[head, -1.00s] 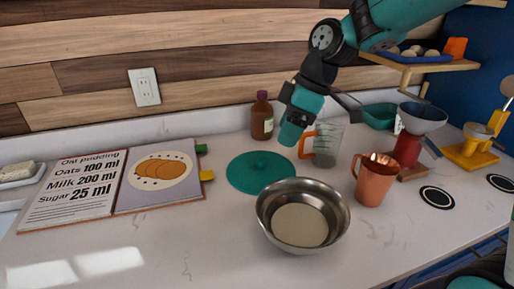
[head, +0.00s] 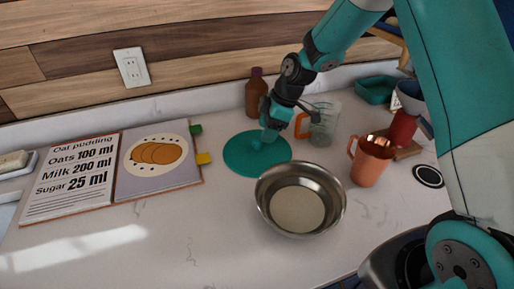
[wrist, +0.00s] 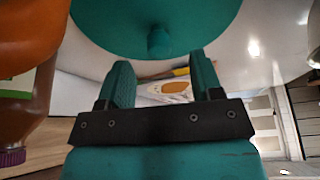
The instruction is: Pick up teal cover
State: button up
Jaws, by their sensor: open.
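The teal cover (head: 242,158) is a flat round disc lying on the counter behind the metal bowl. In the wrist view the cover (wrist: 205,25) fills the top, with its small knob (wrist: 159,42) just ahead of the gap between my fingers. My gripper (head: 268,132) is low over the cover's right half and hides part of it in the head view. In the wrist view my gripper (wrist: 160,68) is open, with nothing between its two fingers. I cannot tell whether the fingers touch the cover.
A metal bowl (head: 336,208) stands in front. A measuring jug (head: 324,125) with an orange handle and a brown bottle (head: 256,95) stand close to my gripper. A copper mug (head: 371,162) is at right. An open recipe book (head: 110,175) lies at left. The front left counter is clear.

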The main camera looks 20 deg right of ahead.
aim_at(257, 146)
jog(key=p+x, duration=0.2)
jog(key=x, duration=0.3)
jog(key=shift+w+a, duration=0.15)
jog(key=shift+c, duration=0.2)
jog(key=c, duration=1)
